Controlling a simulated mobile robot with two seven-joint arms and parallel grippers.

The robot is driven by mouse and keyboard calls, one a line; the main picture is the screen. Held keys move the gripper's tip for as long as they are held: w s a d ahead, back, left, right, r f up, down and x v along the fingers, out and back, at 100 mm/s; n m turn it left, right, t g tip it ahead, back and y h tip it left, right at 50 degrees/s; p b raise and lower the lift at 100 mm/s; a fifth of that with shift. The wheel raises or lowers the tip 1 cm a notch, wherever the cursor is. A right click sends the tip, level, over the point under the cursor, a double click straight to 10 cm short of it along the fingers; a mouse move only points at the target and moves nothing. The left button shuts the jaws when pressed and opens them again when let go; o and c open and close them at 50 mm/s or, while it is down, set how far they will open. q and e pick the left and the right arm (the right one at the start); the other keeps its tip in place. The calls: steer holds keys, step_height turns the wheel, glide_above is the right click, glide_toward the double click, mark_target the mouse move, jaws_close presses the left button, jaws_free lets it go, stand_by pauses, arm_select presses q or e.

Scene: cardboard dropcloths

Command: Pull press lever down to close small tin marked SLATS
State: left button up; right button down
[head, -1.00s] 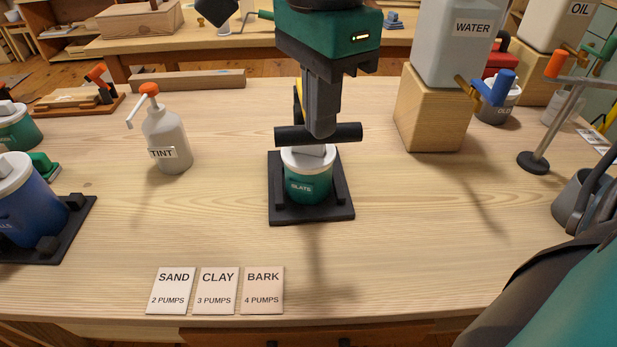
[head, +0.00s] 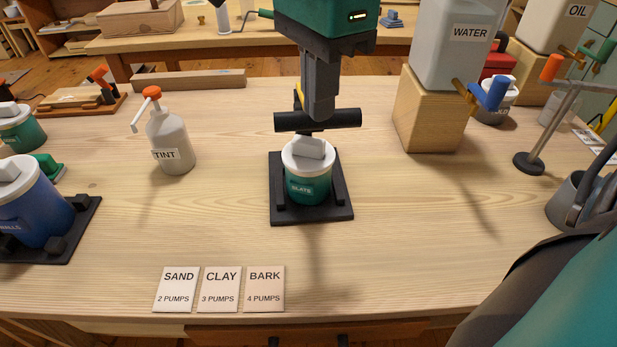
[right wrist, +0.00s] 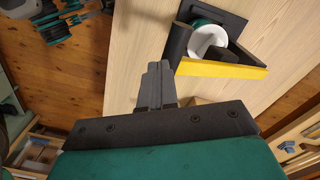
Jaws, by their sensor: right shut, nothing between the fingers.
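The small green tin marked SLATS (head: 308,188) stands upright on the black press base (head: 285,213). A white lid (head: 297,160) with a raised block lies on its top; I cannot tell if it is fully seated. The press lever's black crossbar (head: 345,118) shows above and behind the lid. In the right wrist view the lever's yellow arm (right wrist: 225,70) and the white lid (right wrist: 205,38) show. My right gripper (head: 318,118) is shut and empty, its fingers in front of the crossbar's middle; contact is unclear. My left gripper is out of view.
A TINT pump bottle (head: 170,142) stands to the left, a larger blue tin (head: 35,205) at the far left. A WATER container (head: 452,45) on a wooden block (head: 430,110) stands to the right. Three cards (head: 220,290) lie in front. The table around the press is clear.

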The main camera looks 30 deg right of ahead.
steer(key=shift+r, duration=0.1)
steer(key=shift+w+d+r+p, duration=0.2)
steer(key=shift+w+r+p, duration=0.15)
steer(key=shift+r+p, duration=0.25)
steer(key=shift+w+d+r+p, duration=0.15)
steer(key=shift+w+r+p, duration=0.15)
steer(key=shift+r+p, duration=0.2)
steer(key=shift+r, duration=0.15)
steer(key=shift+w+d+r+p, duration=0.3)
steer(key=shift+w+r+p, duration=0.25)
steer(key=shift+r+p, duration=0.3)
steer(key=shift+w+d+r, duration=0.1)
steer(key=shift+w+r, duration=0.05)
steer(key=shift+r, duration=0.1)
steer(key=shift+w+d+r+p, duration=0.2)
steer(key=shift+w+r+p, duration=0.25)
steer(key=shift+r+p, duration=0.1)
steer(key=shift+w+d+r+p, duration=0.2)
steer(key=shift+w+r+p, duration=0.2)
steer(key=shift+p, duration=0.15)
